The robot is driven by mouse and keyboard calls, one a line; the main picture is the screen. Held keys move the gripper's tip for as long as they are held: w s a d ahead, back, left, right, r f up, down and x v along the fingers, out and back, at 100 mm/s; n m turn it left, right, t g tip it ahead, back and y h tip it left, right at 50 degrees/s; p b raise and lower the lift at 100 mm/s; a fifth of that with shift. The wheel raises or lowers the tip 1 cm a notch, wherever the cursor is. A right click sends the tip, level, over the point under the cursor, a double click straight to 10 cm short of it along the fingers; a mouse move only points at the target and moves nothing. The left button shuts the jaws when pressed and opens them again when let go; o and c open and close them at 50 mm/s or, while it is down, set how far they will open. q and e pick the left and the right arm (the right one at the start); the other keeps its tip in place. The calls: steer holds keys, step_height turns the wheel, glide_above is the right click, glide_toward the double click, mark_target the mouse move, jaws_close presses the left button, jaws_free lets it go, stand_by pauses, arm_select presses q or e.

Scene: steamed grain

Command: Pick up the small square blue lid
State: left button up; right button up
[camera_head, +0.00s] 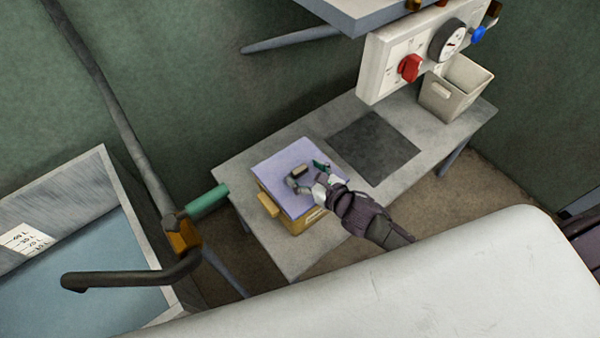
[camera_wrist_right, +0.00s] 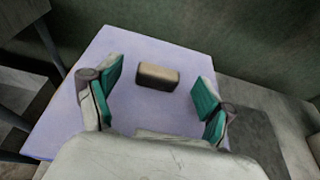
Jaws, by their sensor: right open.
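The square lid (camera_head: 274,166) is pale blue-violet with a small brown block-like handle (camera_head: 299,170) near its middle. It lies on a yellowish box (camera_head: 293,223) on the grey table. My right gripper (camera_head: 309,176) is over the lid, close to the handle. In the right wrist view the lid (camera_wrist_right: 118,62) fills the middle, and the handle (camera_wrist_right: 158,76) stands ahead of and between the two green-padded fingers of the open gripper (camera_wrist_right: 158,92). The fingers do not touch the handle there. My left gripper is not in view.
The grey table (camera_head: 240,172) has a dark square plate (camera_head: 375,147) right of the box. A pale bin (camera_head: 456,88) stands at its far right end, below a control panel (camera_head: 385,65) with a red knob. A water tank (camera_head: 100,250) and a pipe with a green handle are at left.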

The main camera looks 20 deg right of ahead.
steer(key=x, duration=0.2)
steer(key=shift+w+a+f, duration=0.15)
steer(key=shift+w, duration=0.15)
steer(key=c, duration=1.4)
steer(key=shift+c, duration=0.2)
